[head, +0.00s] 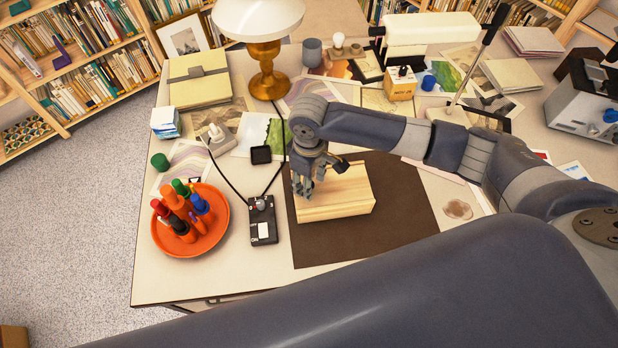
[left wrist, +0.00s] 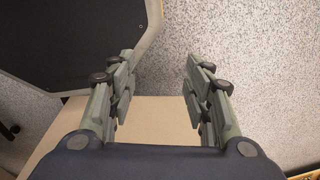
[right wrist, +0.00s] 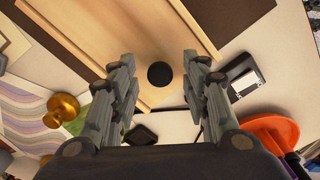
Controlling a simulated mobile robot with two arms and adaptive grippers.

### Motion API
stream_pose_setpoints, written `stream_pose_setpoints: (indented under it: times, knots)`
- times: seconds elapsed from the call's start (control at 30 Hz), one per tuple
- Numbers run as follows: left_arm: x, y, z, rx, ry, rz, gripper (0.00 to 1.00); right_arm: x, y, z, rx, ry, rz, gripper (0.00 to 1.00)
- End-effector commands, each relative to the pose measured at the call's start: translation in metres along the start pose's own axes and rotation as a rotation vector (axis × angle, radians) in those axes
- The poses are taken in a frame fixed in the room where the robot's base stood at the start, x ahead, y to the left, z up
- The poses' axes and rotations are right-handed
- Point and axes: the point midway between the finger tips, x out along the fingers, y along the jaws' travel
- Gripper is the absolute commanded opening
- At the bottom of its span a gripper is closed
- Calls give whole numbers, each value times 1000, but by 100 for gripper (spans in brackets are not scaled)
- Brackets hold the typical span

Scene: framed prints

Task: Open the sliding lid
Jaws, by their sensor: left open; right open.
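A pale wooden box (head: 345,198) lies on a dark brown mat (head: 400,232) in the middle of the desk. In the right wrist view the box's top (right wrist: 125,28) fills the upper part, and a round black knob (right wrist: 159,74) shows near its end. My right gripper (head: 306,184) is over the left end of the box. Its fingers are open, one on either side of the knob in the right wrist view, with gaps showing on both sides. My left gripper (left wrist: 157,85) is open and empty, away from the box; it is not seen in the head view.
An orange dish (head: 168,240) with markers and a small black device (head: 262,222) with cables stand left of the mat. A brass lamp (head: 268,75) stands behind. Papers and prints cover the back and right. Carpet (left wrist: 255,60) lies below my left gripper.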

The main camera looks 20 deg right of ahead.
Motion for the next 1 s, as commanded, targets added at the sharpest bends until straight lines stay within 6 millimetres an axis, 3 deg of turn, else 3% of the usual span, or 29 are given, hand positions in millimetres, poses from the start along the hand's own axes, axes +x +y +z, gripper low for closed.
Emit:
stream_pose_setpoints:
  times: [0.17,0.3,0.37,0.53,0.67,1.0]
  knots:
    - [0,1,4,0,-6,1,46,0,0,0,0,0,0,43]
    - [0,1,8,0,-13,2,46,0,0,0,0,0,0,11]
    - [0,2,10,0,-15,2,46,0,0,0,0,0,0,0]
    - [-1,2,12,0,-19,2,46,-1,1,1,1,0,0,0]
    - [-13,2,11,0,-19,3,46,-4,11,13,6,-3,-1,0]
    - [-55,1,6,0,-18,3,46,-4,67,85,7,-6,-1,0]
